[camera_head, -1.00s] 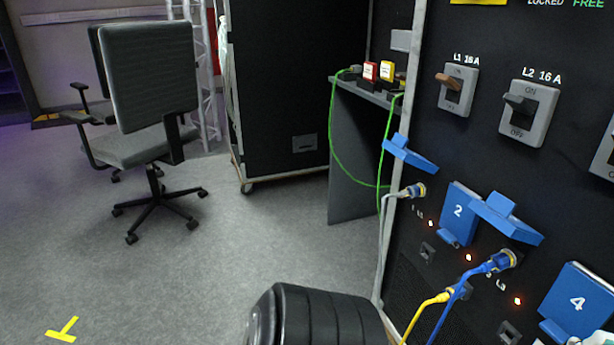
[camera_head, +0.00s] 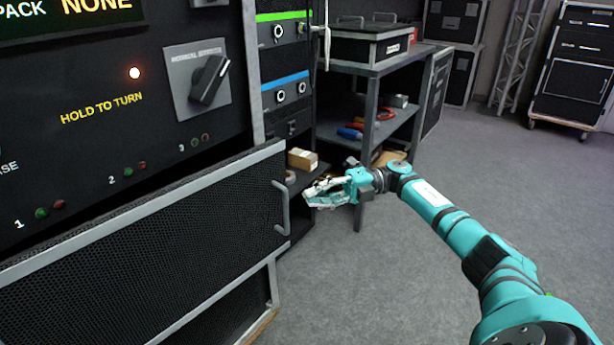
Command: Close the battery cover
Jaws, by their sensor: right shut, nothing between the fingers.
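A black mesh panel (camera_head: 150,245) in a grey frame, which looks like the battery cover, slants across the lower left of the head view. It has a grey bar handle (camera_head: 283,208) at its right end. The panel seems to stand out from the cabinet front, but I cannot tell how far. My right gripper (camera_head: 314,197) is shut and empty, just right of the handle in the picture. A gap shows between its fingertips and the handle. My left gripper is not in view.
Above the panel are a rotary switch (camera_head: 208,80) and several small lights. A rack (camera_head: 285,70) and a shelf unit (camera_head: 369,130) with a small box (camera_head: 302,159) stand behind my gripper. The grey floor (camera_head: 430,270) on the right is open.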

